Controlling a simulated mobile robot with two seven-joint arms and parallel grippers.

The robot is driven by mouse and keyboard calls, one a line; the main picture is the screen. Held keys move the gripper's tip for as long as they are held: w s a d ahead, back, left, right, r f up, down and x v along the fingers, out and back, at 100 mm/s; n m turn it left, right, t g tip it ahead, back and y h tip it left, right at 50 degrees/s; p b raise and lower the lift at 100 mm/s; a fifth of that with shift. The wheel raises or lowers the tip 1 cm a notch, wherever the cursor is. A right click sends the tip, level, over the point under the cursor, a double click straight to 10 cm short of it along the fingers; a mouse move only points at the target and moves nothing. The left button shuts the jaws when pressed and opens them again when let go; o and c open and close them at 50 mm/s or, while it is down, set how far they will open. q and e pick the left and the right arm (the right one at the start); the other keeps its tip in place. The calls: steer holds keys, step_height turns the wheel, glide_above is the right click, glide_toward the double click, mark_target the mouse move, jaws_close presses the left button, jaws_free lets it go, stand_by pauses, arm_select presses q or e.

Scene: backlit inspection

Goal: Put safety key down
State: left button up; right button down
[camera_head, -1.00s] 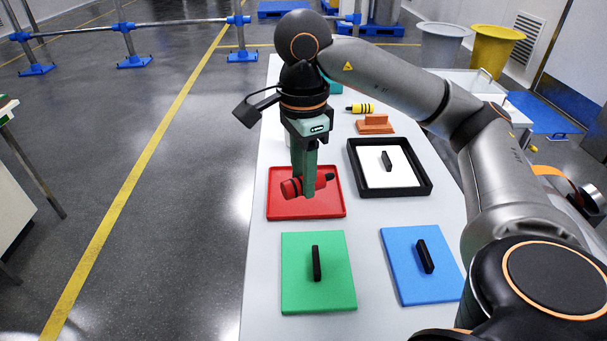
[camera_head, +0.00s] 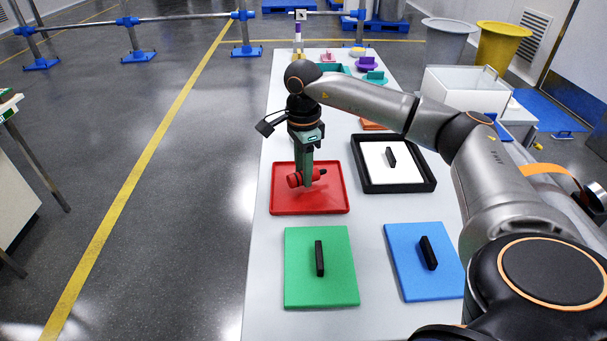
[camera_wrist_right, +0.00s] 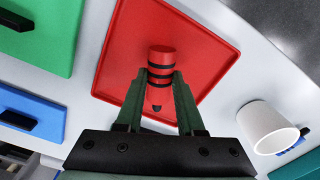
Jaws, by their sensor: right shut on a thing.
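The safety key, a red cylinder with black bands and a dark tip (camera_head: 296,180), lies sideways between the fingers of my right gripper (camera_head: 307,176). In the right wrist view the key (camera_wrist_right: 161,56) sticks out past the shut fingers (camera_wrist_right: 160,88), with its dark tip showing between them. The gripper points down over the red tray (camera_head: 310,207), which has a low rim. The key is over the tray's inside; I cannot tell whether it touches the floor of the tray. My left gripper is not in view.
A green board (camera_head: 300,285) and a blue board (camera_head: 408,285) with black handles lie nearer. A black-framed white panel (camera_head: 376,160) is right of the tray. A white cup (camera_wrist_right: 262,124) stands near the tray in the wrist view. The tray's floor is otherwise bare.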

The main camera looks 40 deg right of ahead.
steer(key=shift+f, duration=0.65)
steer(key=shift+f, duration=0.2)
steer(key=c, duration=0.5)
jaws_free()
step_height(320, 180, up, 12)
steer(key=shift+r+p, duration=0.25)
steer(key=shift+p, duration=0.15)
